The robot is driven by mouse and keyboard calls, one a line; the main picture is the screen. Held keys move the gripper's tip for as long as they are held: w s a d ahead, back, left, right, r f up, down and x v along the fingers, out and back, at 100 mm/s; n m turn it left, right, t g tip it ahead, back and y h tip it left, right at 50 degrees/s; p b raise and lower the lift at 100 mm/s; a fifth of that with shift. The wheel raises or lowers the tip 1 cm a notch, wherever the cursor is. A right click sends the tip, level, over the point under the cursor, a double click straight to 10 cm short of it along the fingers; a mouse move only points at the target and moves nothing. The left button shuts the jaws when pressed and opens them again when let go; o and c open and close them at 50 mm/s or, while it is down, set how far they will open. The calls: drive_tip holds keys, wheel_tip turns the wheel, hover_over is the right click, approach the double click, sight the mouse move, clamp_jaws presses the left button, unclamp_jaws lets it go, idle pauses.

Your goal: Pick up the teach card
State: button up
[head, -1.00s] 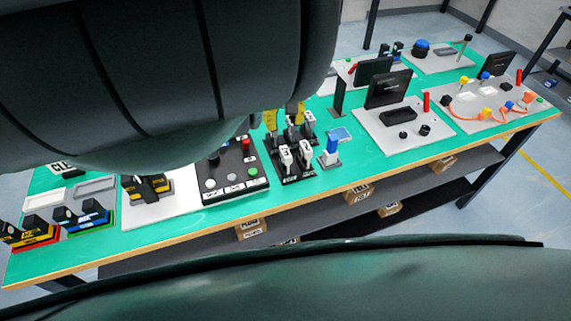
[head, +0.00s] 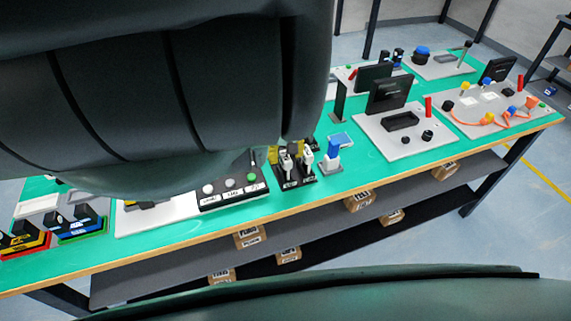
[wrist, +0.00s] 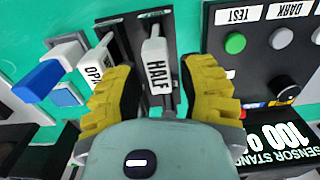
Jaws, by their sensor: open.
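No card in view reads "teach". White upright cards stand in a black rack (head: 296,184), which also shows in the wrist view (wrist: 122,22). One card marked HALF (wrist: 157,65) stands between the yellow fingers of my open gripper (wrist: 160,72), with a gap on each side. A second card, marked "OPA" with the rest cut off (wrist: 97,62), stands just left of the left finger. In the head view, my gripper (head: 290,153) is low over the rack, and my arm covers much of the area behind it.
A black button panel (wrist: 262,65) is close right of the rack. A blue block on a grey stand (head: 331,156) is close on its other side. A dark "SENSOR STAND" display (wrist: 285,140) shows at lower right. Green tabletop (head: 375,175) is free toward the front edge.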

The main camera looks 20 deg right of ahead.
drive_tip(key=shift+d+f, duration=0.15)
drive_tip(key=shift+f, duration=1.45)
drive_tip(key=shift+o, duration=0.5)
clamp_jaws()
